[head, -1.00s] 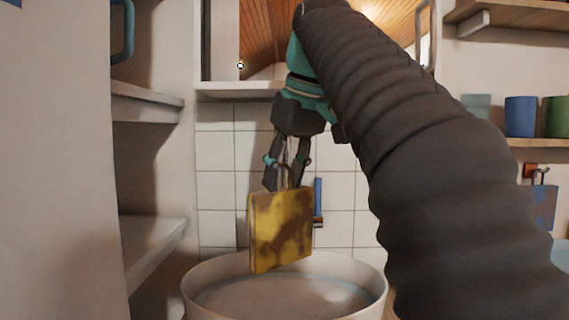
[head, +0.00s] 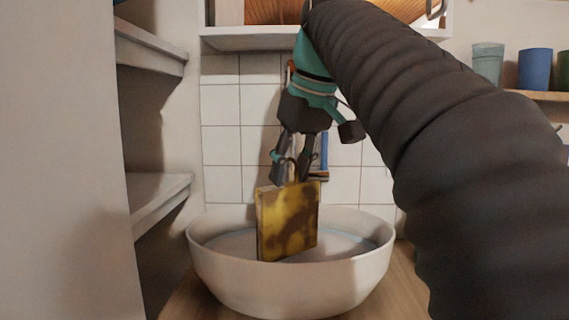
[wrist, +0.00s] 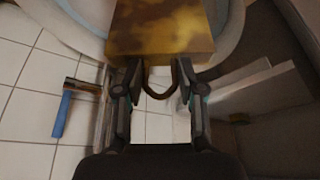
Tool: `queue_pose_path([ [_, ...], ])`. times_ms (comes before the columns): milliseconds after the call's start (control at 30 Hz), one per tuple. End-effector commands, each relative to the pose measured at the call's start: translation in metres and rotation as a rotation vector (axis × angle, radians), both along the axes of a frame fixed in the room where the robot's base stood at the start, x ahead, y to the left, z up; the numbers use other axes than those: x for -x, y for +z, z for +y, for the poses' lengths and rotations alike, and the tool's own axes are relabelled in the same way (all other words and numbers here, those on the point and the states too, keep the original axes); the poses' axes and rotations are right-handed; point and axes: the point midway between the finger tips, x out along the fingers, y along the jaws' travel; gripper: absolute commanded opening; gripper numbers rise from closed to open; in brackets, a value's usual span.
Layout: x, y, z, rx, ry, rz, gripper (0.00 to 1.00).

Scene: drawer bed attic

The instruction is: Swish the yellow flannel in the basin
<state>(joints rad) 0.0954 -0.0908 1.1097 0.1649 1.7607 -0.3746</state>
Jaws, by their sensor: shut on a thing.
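The yellow flannel (head: 288,222), a flat square with brown blotches and a dark loop on its top edge, hangs upright from my gripper (head: 295,176). My gripper is shut on the loop. In the wrist view my gripper's fingers (wrist: 158,88) flank the dark loop, and the flannel (wrist: 160,28) extends beyond them. The white basin (head: 290,283) stands on a wooden surface and holds greyish water (head: 345,243). The flannel's lower part is inside the basin's rim; whether its bottom edge touches the water I cannot tell. Part of the basin's rim (wrist: 68,22) shows in the wrist view.
A blue-handled tool (head: 324,152) hangs on the white tiled wall behind the basin; it also shows in the wrist view (wrist: 62,115). Shelves (head: 150,45) stand at the left. Several cups, one blue (head: 535,69), stand on a shelf at the right.

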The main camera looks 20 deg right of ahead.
Motion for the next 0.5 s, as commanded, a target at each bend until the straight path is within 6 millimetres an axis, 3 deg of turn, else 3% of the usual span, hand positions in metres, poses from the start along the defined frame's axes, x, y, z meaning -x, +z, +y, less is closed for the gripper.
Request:
queue_pose_path([
  [500,0.0,-0.048,0.0,0.0,0.0,-0.001,0.22],
])
